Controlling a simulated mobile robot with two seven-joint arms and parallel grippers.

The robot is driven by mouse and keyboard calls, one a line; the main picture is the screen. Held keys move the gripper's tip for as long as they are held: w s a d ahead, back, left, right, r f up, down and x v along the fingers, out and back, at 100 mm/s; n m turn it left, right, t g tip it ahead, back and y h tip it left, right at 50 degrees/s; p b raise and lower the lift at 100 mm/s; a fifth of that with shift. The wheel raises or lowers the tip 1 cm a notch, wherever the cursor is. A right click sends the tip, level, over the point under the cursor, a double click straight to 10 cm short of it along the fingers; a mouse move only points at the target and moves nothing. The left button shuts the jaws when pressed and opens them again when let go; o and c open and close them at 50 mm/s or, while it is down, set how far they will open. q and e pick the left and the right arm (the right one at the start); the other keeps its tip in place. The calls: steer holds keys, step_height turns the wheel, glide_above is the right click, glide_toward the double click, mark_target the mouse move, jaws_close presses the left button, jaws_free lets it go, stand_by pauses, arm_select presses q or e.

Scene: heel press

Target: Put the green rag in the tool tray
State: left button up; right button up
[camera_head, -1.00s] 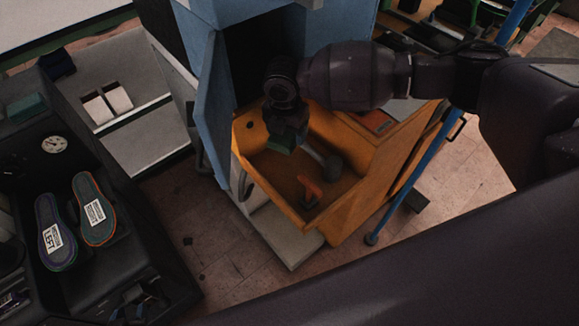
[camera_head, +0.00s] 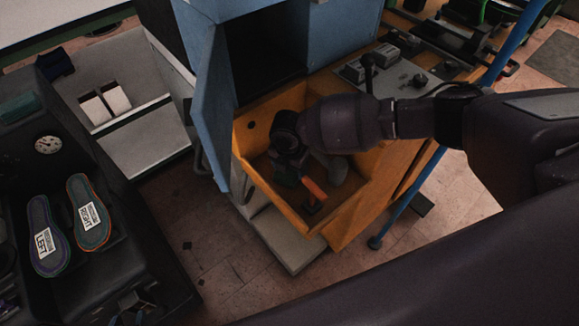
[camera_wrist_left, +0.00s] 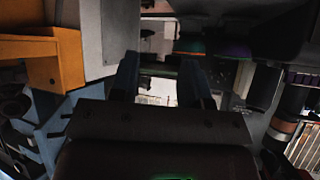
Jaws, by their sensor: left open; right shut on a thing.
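The tool tray (camera_head: 277,205) is an orange open box below the blue cabinet in the head view. My right gripper (camera_head: 287,174) reaches down inside it from the right. It is shut on the green rag (camera_head: 286,181), a small dark green patch mostly hidden under the gripper, low in the tray. I cannot tell whether the rag touches the tray floor. An orange-handled tool (camera_head: 314,191) lies in the tray beside the gripper, and a grey tool (camera_head: 338,170) is partly hidden behind my wrist. My left gripper (camera_wrist_left: 160,62) is open in the left wrist view, its two fingers apart.
A blue door (camera_head: 211,115) stands open at the tray's left. A blue pole (camera_head: 410,190) rises at its right. A panel with levers (camera_head: 400,75) lies behind my right arm. Two insoles (camera_head: 90,212) lie on the black machine at left. Bare floor lies between.

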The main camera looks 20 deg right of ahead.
steer(key=shift+f, duration=0.35)
steer(key=o, duration=1.2)
arm_select(q)
steer(key=shift+w+r, duration=0.15)
steer(key=shift+w, duration=0.15)
steer(key=shift+s, duration=0.1)
arm_select(e)
steer(key=shift+r, duration=0.5)
arm_select(q)
steer(key=shift+s+a+r+p, duration=0.1)
steer(key=shift+s+r+p, duration=0.15)
steer(key=shift+r+p, duration=0.7)
arm_select(e)
step_height(320, 180, up, 11)
steer(key=shift+s+a+r+p, duration=0.15)
steer(key=shift+s+a+p, duration=0.15)
steer(key=shift+a, duration=0.1)
